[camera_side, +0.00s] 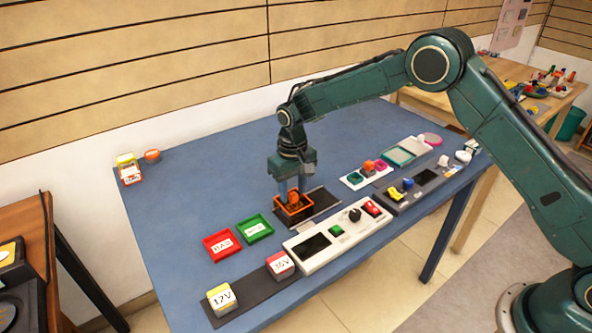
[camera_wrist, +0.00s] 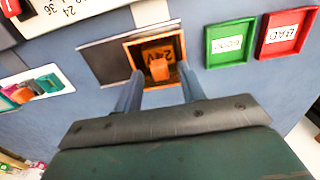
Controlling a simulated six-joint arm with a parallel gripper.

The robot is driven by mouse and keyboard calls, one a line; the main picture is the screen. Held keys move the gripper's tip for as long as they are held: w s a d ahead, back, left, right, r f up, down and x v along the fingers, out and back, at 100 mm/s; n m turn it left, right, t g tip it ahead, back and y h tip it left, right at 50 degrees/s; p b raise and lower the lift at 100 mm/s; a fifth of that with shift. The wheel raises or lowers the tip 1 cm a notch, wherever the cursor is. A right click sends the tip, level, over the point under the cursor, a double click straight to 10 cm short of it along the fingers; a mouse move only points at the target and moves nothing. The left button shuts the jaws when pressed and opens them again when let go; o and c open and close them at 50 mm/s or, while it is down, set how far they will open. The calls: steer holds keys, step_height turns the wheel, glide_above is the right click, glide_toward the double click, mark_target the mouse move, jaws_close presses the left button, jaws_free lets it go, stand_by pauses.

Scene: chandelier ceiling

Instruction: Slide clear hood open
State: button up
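An orange-framed box (camera_side: 280,209) sits on a dark flat plate (camera_side: 322,200) in the middle of the blue table. In the wrist view the orange frame (camera_wrist: 128,48) surrounds an orange block marked 24V (camera_wrist: 150,52). A small orange knob (camera_wrist: 159,70) stands up in front of the block. I cannot make out the clear hood's panel itself. My gripper (camera_side: 293,193) points down over the orange frame. In the wrist view its two fingers (camera_wrist: 160,80) are apart, one on each side of the knob, with visible gaps. Whether they touch the frame is unclear.
A red tray (camera_side: 221,245) and a green tray (camera_side: 255,229) lie left of the plate. A white instrument panel (camera_side: 318,246) lies in front. Labelled blocks (camera_side: 221,299) stand on a dark strip. More small devices lie to the right. The table's back left is mostly clear.

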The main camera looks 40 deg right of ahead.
steer(key=shift+f, duration=0.5)
jaws_close()
steer(key=shift+d, duration=0.1)
steer(key=d, duration=0.9)
steer(key=shift+d, duration=0.15)
jaws_free()
